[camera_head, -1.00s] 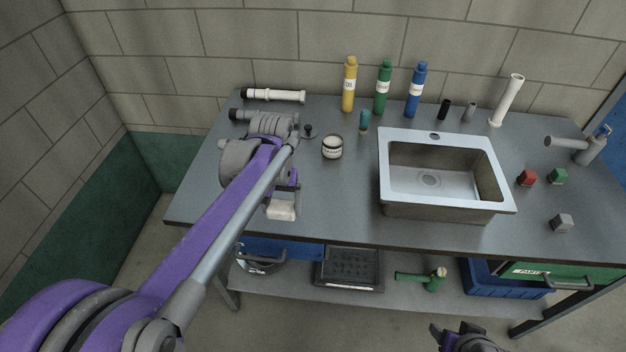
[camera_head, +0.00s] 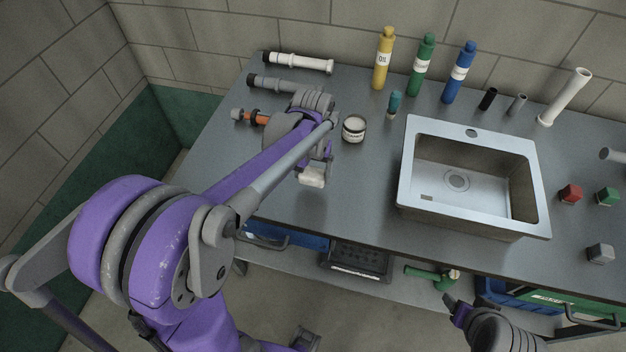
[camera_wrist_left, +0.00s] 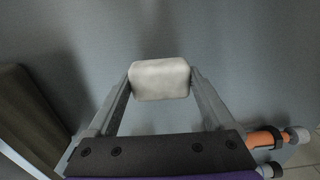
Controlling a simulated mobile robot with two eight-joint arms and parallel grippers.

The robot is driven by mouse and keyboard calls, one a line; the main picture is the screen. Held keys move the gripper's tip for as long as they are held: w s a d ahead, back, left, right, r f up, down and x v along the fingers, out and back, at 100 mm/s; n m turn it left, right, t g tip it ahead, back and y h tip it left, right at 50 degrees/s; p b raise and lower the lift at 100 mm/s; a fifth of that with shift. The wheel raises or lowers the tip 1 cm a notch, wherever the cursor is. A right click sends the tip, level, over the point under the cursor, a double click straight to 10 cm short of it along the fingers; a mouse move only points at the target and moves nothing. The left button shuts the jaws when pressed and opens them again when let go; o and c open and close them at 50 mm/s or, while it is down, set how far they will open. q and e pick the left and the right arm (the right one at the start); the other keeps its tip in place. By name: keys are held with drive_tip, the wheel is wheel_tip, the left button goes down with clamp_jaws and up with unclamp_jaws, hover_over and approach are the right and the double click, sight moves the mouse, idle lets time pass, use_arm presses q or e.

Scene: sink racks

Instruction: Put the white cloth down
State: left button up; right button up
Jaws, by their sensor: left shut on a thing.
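The white cloth (camera_head: 312,177) is a small, pale, block-like bundle at the tip of my left gripper (camera_head: 313,168). In the left wrist view the cloth (camera_wrist_left: 160,79) sits between the two fingers of the left gripper (camera_wrist_left: 161,88), which touch its sides. The gripper is shut on it, over the left part of the grey worktop (camera_head: 345,215), left of the sink. I cannot tell whether the cloth touches the worktop. Part of my right arm (camera_head: 490,325) shows at the bottom right, but I cannot make out its jaw opening.
The steel sink (camera_head: 418,180) stands to the right of the gripper. A white-lidded jar (camera_head: 354,129) is close behind it. An orange-and-grey tool (camera_head: 250,117) and pipes (camera_head: 300,62) lie at the left. Bottles (camera_head: 384,60) stand at the back. The worktop around the cloth is clear.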

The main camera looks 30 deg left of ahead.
sight(313, 181)
use_arm(q)
drive_tip(key=shift+f, duration=1.85)
drive_tip(key=shift+w+f, duration=0.1)
drive_tip(key=shift+f, duration=0.15)
drive_tip(key=o, duration=1.1)
drive_tip(key=shift+c, duration=0.2)
